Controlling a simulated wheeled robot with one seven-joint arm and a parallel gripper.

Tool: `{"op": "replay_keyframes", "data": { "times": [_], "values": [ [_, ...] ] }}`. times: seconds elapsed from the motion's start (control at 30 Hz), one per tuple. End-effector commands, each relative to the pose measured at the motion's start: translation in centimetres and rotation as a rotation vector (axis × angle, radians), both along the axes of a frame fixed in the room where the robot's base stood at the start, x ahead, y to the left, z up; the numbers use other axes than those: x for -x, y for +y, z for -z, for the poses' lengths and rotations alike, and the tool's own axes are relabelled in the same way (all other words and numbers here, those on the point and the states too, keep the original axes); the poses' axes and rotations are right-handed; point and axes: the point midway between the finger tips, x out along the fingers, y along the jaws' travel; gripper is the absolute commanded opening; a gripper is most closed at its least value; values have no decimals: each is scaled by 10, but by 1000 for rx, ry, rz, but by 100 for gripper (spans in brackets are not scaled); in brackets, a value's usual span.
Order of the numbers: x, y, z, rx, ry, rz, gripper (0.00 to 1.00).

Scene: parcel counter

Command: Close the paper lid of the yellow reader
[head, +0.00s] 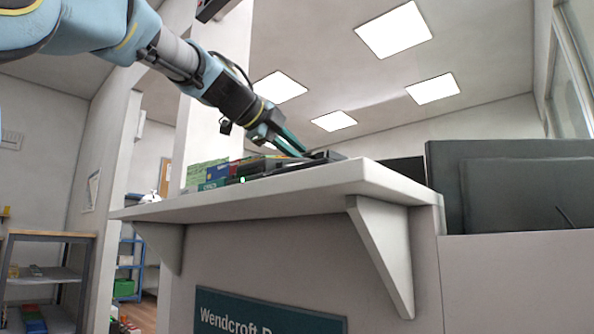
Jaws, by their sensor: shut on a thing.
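My gripper (300,152) reaches down from the upper left to the counter top. Its teal fingers are shut on a dark flat piece (328,155) that is tilted slightly above the counter. The low angle does not show whether this piece is the paper lid. A dark low device with a small lit green light (243,181) sits near the counter's front edge, left of the fingers. No yellow casing can be made out from here, so I cannot tell which device is the yellow reader.
The pale counter (290,190) is seen from below its top, so most of its surface is hidden. Dark panels (510,185) rise at the right. A shelf (48,237) stands at the far left.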

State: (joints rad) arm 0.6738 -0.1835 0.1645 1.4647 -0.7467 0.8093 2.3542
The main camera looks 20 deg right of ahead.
Motion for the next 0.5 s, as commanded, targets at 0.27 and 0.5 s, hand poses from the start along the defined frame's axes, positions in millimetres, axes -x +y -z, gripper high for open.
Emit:
{"op": "replay_keyframes", "data": {
  "times": [0.27,0.5],
  "values": [
    [1,2,5,36,-20,0,0],
    [1,2,3,42,-23,0,0]
  ]
}}
